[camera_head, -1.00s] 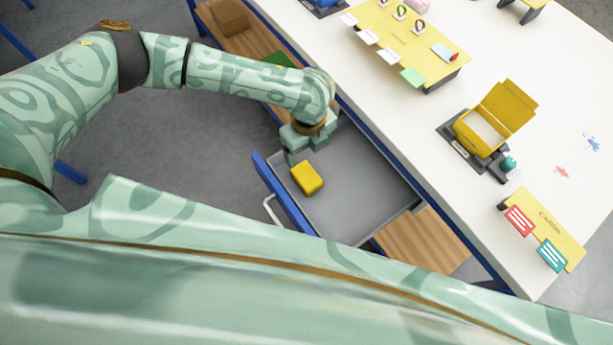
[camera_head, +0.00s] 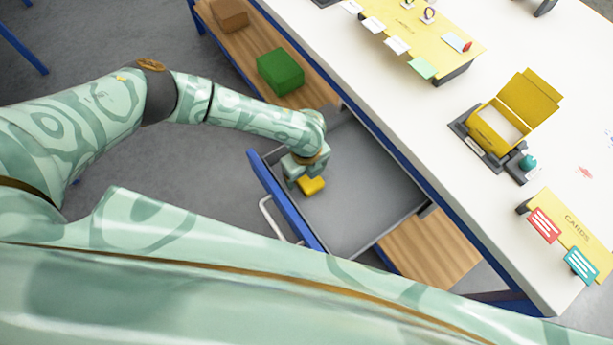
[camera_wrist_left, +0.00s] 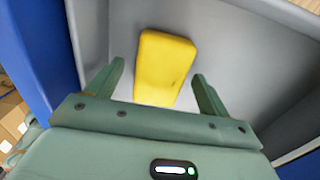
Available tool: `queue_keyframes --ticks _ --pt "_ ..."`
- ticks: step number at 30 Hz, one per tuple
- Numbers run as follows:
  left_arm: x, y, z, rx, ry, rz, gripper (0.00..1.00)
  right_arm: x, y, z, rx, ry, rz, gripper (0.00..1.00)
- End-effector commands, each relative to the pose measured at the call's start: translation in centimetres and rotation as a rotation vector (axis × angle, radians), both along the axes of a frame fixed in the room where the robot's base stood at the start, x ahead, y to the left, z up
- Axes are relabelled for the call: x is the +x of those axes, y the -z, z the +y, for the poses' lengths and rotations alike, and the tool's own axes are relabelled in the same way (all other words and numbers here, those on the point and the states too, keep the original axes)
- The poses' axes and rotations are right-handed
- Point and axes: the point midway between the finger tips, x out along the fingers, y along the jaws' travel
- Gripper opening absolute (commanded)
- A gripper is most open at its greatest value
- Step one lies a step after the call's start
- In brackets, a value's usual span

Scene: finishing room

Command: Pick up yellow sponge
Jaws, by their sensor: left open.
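The yellow sponge (camera_head: 312,187) lies in the open grey drawer (camera_head: 365,190), close to its blue front. My left gripper (camera_head: 303,181) is over it in the head view and hides part of it. In the left wrist view the sponge (camera_wrist_left: 164,68) lies on the drawer floor, ahead of and partly between the two fingers. The left gripper (camera_wrist_left: 158,88) is open, with a finger on each side and visible gaps to the sponge. My right gripper is not in view.
The drawer's blue front (camera_head: 285,200) and grey walls surround the sponge. The white tabletop (camera_head: 420,110) is beside the drawer, with an open yellow box (camera_head: 500,120) on it. A green box (camera_head: 280,72) sits on the wooden shelf (camera_head: 245,45).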

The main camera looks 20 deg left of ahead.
Motion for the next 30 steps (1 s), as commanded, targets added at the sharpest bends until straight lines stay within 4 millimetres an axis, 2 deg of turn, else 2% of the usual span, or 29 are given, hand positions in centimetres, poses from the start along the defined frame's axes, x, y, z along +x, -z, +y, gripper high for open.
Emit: queue_keyframes --ticks 4,5,9,10,22,26,28,30 --pt "0.0 -0.1 0.0 -0.001 0.000 -0.001 0.80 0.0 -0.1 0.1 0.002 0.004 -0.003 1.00" --pt "0.0 -0.1 0.0 -0.001 0.000 -0.001 0.77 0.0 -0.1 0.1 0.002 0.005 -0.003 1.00" --pt "0.0 -0.1 0.0 -0.001 0.000 -0.001 0.38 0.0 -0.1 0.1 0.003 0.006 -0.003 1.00" --pt "0.0 -0.1 0.0 -0.001 0.000 -0.001 0.33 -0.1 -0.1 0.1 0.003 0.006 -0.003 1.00" --pt "0.0 -0.8 -0.1 -0.002 -0.001 -0.001 0.32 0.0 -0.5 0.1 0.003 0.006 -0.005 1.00" --pt "0.0 -2.4 -0.1 -0.003 0.001 -0.002 0.32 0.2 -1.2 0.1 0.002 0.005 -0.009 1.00" --pt "0.1 -3.8 -0.1 -0.002 0.000 -0.003 0.32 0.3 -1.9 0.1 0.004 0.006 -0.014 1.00" --pt "-1.3 -5.5 0.1 -0.003 0.003 -0.001 0.32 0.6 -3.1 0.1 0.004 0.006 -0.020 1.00"
